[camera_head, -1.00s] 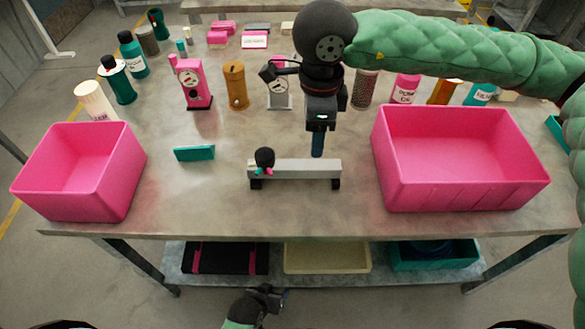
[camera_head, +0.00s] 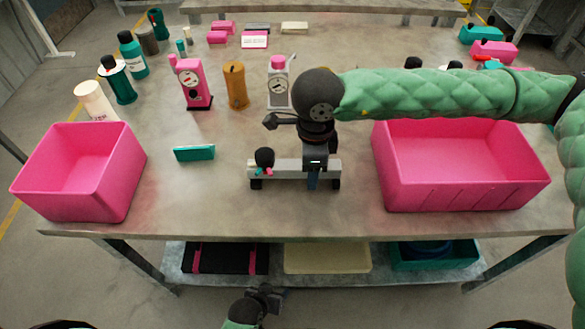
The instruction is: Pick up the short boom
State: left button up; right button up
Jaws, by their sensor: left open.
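A short grey bar (camera_head: 275,172) on two dark feet lies near the middle front of the table; it is the only boom-like piece I can make out. A dark round knob (camera_head: 264,157) with small pink and teal bits is at its left end. My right gripper (camera_head: 312,182) points down at the bar's right part, in front of it or around it; I cannot tell which. It hides that part, and its jaw opening cannot be made out. My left gripper (camera_head: 272,297) is open and low, in front of the table, below the tabletop edge.
A pink bin (camera_head: 115,190) stands at the left and a larger pink bin (camera_head: 465,197) close to the right of the bar. A small teal block (camera_head: 194,153) lies left of the bar. Pink (camera_head: 193,85) and orange (camera_head: 236,85) upright pieces stand behind. The front table strip is clear.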

grip_shut()
dwell(0.3)
notch_tip(320, 180, up, 10)
dwell(0.5)
pick_arm(q)
notch_tip(320, 180, down, 10)
jog(key=s+t+b, duration=0.1)
jog(key=b, duration=0.2)
pick_arm(e)
jog(key=shift+f, duration=1.55)
dwell(2.1)
pick_arm(q)
jog(key=shift+s+a+f+b, duration=0.15)
jog(key=shift+f+b, duration=0.15)
jog(key=shift+b, duration=0.15)
pick_arm(e)
jog(key=shift+f, duration=0.3)
pick_arm(q)
jog(key=shift+f+b, duration=1.3)
jog(key=shift+f, duration=0.1)
pick_arm(e)
jog(key=shift+f, duration=1.25)
pick_arm(q)
jog(key=shift+w+f+t+b, duration=0.3)
jog(key=shift+w+b, duration=0.15)
jog(key=shift+b, duration=0.2)
pick_arm(e)
jog(key=shift+f, duration=0.6)
